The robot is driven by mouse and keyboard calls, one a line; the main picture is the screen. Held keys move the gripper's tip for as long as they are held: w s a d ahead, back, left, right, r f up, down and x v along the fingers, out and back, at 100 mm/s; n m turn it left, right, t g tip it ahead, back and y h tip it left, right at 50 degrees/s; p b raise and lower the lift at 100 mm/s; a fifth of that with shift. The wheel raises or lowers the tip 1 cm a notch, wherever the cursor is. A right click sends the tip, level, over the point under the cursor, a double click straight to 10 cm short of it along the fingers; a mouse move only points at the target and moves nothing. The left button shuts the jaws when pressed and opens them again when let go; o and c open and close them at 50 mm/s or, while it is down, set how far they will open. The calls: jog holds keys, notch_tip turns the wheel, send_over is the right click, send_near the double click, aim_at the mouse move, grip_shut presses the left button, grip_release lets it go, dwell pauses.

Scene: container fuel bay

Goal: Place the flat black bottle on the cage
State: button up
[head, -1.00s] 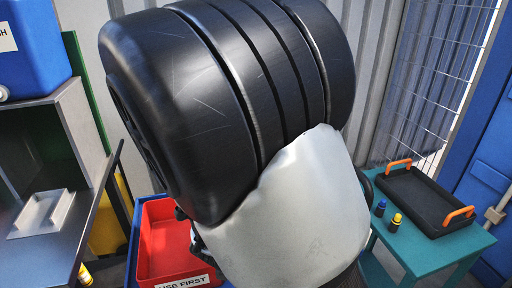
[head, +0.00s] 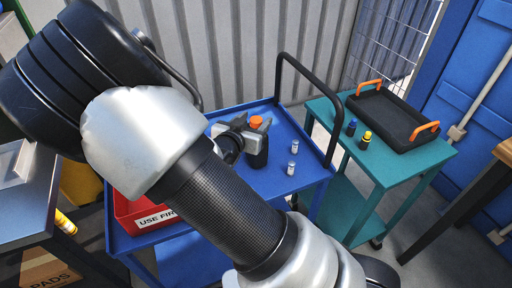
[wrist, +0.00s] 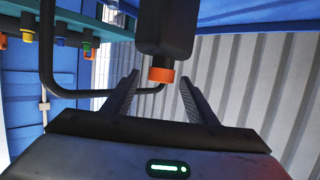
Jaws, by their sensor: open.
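The flat black bottle (head: 257,153) with an orange cap stands upright on the blue cart, in the head view. In the wrist view the bottle (wrist: 166,28) appears upside down, its orange cap (wrist: 161,75) between the finger lines. My gripper (head: 250,127) is open at the bottle's upper part; its fingers (wrist: 160,82) show on either side of the cap in the wrist view. I cannot tell whether they touch the bottle. A wire mesh panel (head: 400,35), perhaps the cage, stands at the back right.
The cart's black handle (head: 309,80) rises nearby.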

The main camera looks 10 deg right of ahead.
jog(key=x, duration=0.2)
jog(key=f+b+x, duration=0.1)
jog(key=x, duration=0.1)
jog(key=shift+w+d+f+b, duration=0.15)
jog(key=shift+w+b, duration=0.05)
jog(key=shift+b, duration=0.1)
jog(key=shift+w+d+f, duration=0.1)
jog(key=shift+w+d, duration=0.15)
jog(key=shift+w, duration=0.15)
grip_shut()
